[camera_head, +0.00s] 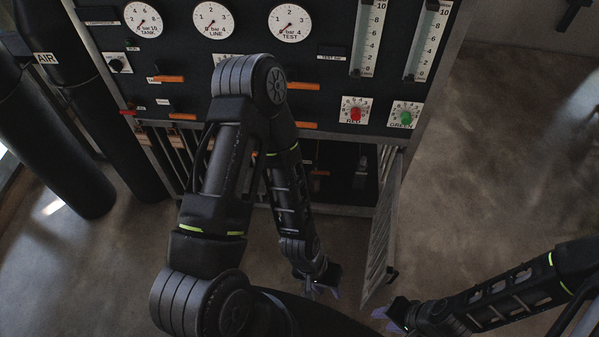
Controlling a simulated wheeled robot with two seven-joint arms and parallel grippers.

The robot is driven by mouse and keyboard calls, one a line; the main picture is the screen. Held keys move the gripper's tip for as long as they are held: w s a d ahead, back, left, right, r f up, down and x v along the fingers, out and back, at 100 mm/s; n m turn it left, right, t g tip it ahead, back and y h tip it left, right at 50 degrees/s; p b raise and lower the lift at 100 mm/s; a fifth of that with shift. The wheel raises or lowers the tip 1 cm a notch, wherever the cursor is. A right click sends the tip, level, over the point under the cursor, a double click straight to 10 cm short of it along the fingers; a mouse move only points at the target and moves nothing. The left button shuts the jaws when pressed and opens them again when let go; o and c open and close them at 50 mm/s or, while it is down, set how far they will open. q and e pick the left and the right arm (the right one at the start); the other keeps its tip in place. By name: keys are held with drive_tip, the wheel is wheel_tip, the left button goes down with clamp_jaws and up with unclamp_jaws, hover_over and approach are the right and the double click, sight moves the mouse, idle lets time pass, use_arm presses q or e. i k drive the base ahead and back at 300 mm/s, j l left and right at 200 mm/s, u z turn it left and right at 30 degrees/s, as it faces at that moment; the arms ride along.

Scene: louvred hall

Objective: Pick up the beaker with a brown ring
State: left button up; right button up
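No beaker and no brown ring can be made out in the head view. My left gripper (322,291) hangs low in front of the panel's lower frame, left of an open door. Its two purplish fingertips look apart, with nothing visible between them. My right gripper (385,319) is near the bottom edge, right of the left one and below the door. Its purplish fingertips also look apart and empty. My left arm hides the middle of the panel and part of the space below it.
A dark panel (245,55) with gauges, orange levers, flow tubes and red (355,114) and green (405,117) knobs fills the back. A mesh door (384,235) swings out below it. Dark cylinders (105,130) stand left. Concrete floor (500,170) is clear on the right.

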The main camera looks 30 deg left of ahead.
sight(314, 182)
drive_tip(key=i+j+u, duration=0.2)
drive_tip(key=j+u, duration=0.25)
drive_tip(key=i+j+u, duration=0.35)
drive_tip(key=j+u, duration=0.15)
drive_tip(key=i+j+u, duration=0.45)
drive_tip(key=k, duration=0.1)
